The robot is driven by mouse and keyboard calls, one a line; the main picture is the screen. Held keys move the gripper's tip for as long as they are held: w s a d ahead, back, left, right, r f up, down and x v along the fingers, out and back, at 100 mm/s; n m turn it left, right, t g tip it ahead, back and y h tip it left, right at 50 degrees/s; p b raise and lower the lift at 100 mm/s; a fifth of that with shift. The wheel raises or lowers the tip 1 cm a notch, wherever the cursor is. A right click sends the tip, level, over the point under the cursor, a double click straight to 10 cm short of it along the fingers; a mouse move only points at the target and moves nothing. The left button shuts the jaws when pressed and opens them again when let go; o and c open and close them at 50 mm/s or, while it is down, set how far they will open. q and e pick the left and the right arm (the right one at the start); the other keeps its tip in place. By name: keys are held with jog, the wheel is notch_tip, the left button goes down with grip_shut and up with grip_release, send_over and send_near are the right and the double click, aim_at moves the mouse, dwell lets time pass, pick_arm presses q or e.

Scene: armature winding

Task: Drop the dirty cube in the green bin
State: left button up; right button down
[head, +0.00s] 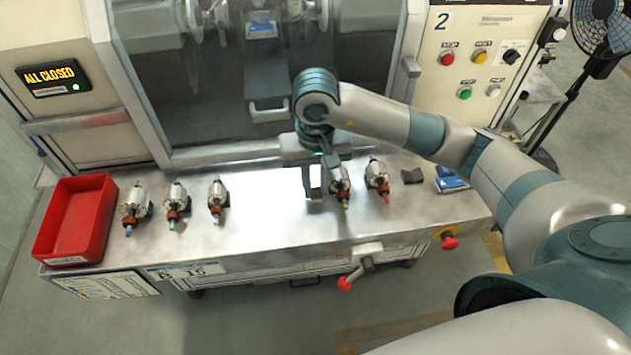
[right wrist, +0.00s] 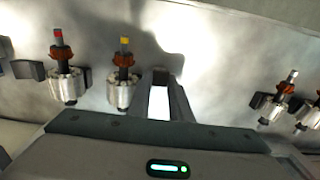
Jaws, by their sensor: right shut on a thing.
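I see no cube and no green bin in either view. My right gripper (head: 315,190) points down over the middle of the steel table, just left of the yellow-tipped armature (head: 341,186). My left gripper is out of view.
A red bin (head: 75,212) stands at the table's left end. A blue item (head: 450,178) lies right. A machine window (head: 190,90) rises behind.

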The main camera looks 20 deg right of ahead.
jog(key=shift+f, duration=0.15)
jog(key=shift+f+b, duration=0.2)
jog(key=shift+b, duration=0.1)
jog(key=c, duration=1.9)
grip_release()
jog(key=shift+r, duration=0.15)
